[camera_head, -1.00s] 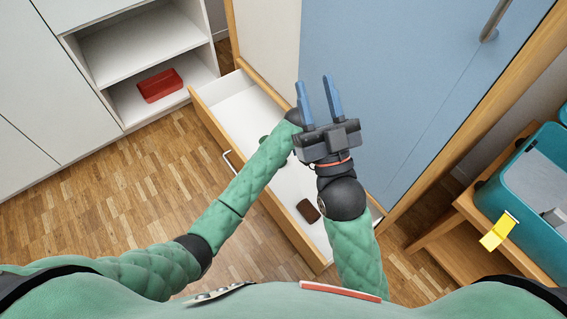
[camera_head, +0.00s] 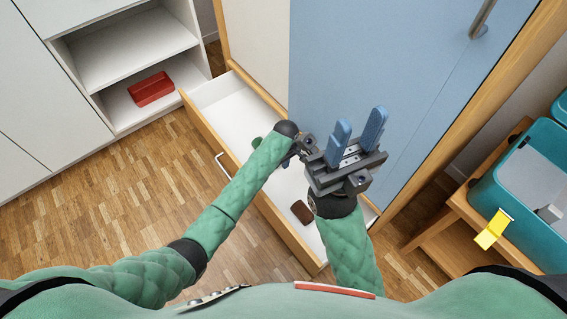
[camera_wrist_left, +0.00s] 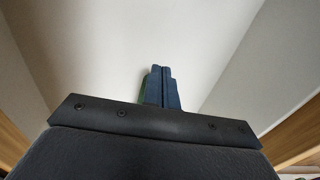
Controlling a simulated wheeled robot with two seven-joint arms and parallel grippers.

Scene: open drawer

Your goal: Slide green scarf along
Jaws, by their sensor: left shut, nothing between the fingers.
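The green scarf shows only as a small green patch (camera_head: 257,142) inside the open drawer (camera_head: 204,127), beside my left forearm. Most of it is hidden by the arm. In the left wrist view a green sliver (camera_wrist_left: 144,86) shows just left of and behind the fingers. My left gripper (camera_wrist_left: 161,72) is shut and empty, pointing down into the white drawer. In the head view it is mostly hidden by the wrists. My right gripper (camera_head: 358,132) is open and empty, raised above the drawer in front of the blue door.
A brown object (camera_head: 301,211) lies in the near part of the drawer. A red tray (camera_head: 151,89) is on the shelf at left. A blue door (camera_head: 400,80) stands behind the drawer. A teal box (camera_head: 520,220) sits on a wooden stand at right, with a yellow tag (camera_head: 493,230).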

